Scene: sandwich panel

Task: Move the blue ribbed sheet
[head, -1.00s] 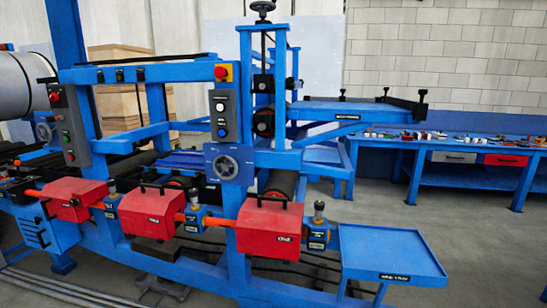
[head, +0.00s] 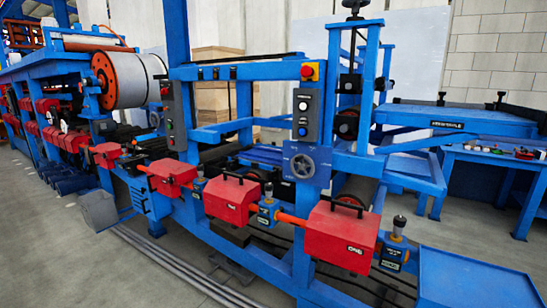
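A blue ribbed sheet (head: 262,155) shows in the head view, inside the blue machine frame, behind the handwheel post. Only part of it is visible. The post and the machine's front rail hide the rest. Neither of my grippers is in view.
Red boxes (head: 340,236) with handles line the front of the machine. A blue tray (head: 470,280) juts out at lower right. A steel coil (head: 128,78) hangs at left. A workbench (head: 490,160) stands at right. Open grey floor (head: 60,250) lies at lower left, with long rails beside the machine.

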